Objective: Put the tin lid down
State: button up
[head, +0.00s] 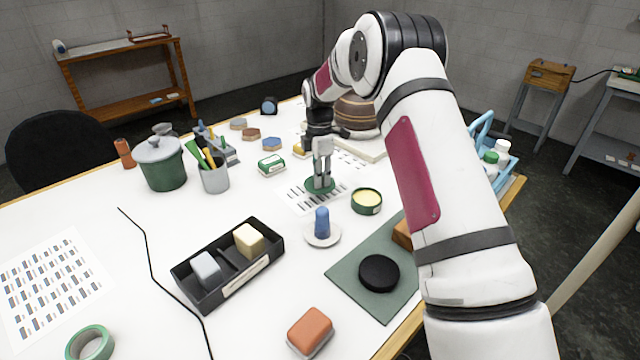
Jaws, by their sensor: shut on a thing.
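The tin lid (311,187) is a small dark green disc in the head view, over a printed sheet (296,200) near the middle of the table. My gripper (321,182) points down from above and is shut on the lid. I cannot tell whether the lid touches the sheet or hangs just above it. The open green tin (366,202) with pale yellow contents stands to the right and nearer.
A blue peg on a white dish (322,238) stands in front of the lid. A white and green box (271,165) lies just behind left. A grey pencil cup (214,179), green pot (163,170) and black tray (205,297) are left. A green mat (348,273) lies front right.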

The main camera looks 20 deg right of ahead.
jog(key=shift+f, duration=1.45)
jog(key=shift+f, duration=0.2)
jog(key=o, duration=1.1)
jog(key=shift+c, duration=0.2)
jog(key=shift+r, duration=0.1)
